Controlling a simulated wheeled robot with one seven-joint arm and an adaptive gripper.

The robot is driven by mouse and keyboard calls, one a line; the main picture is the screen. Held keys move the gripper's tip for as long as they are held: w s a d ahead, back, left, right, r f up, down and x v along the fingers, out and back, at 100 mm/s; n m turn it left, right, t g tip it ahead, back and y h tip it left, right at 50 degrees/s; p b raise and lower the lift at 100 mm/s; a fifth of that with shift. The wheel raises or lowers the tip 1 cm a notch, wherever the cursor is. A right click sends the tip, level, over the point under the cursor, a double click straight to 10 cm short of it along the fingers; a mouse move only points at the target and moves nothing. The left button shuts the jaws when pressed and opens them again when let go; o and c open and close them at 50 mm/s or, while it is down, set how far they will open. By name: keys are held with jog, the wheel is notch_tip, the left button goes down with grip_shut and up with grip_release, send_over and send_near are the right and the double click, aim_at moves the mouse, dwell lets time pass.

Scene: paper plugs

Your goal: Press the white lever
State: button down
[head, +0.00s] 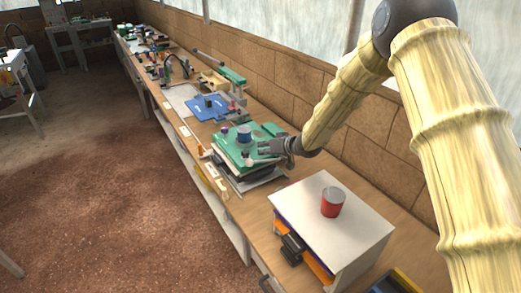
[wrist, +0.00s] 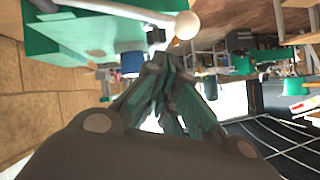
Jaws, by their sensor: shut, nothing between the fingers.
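In the wrist view, the white lever (wrist: 130,12) is a pale bar ending in a round cream knob (wrist: 187,25), across the top of the picture in front of a green block. My gripper (wrist: 166,68) is shut and empty, its fingertips just below the knob in the picture. I cannot tell whether they touch it. In the head view, my gripper (head: 264,147) is at the right side of a green machine (head: 228,149) on the bench.
A white-topped box (head: 300,205) with a red can (head: 332,202) stands on the bench nearer to me. A blue cup-like part (head: 244,133) sits on the green machine. A blue plate (head: 207,108) and other tools lie farther along. A brick wall (head: 290,98) runs behind.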

jog(key=b+v, duration=0.2)
jog(key=v, duration=0.7)
jog(key=shift+s+b, duration=0.3)
jog(key=shift+s, duration=0.05)
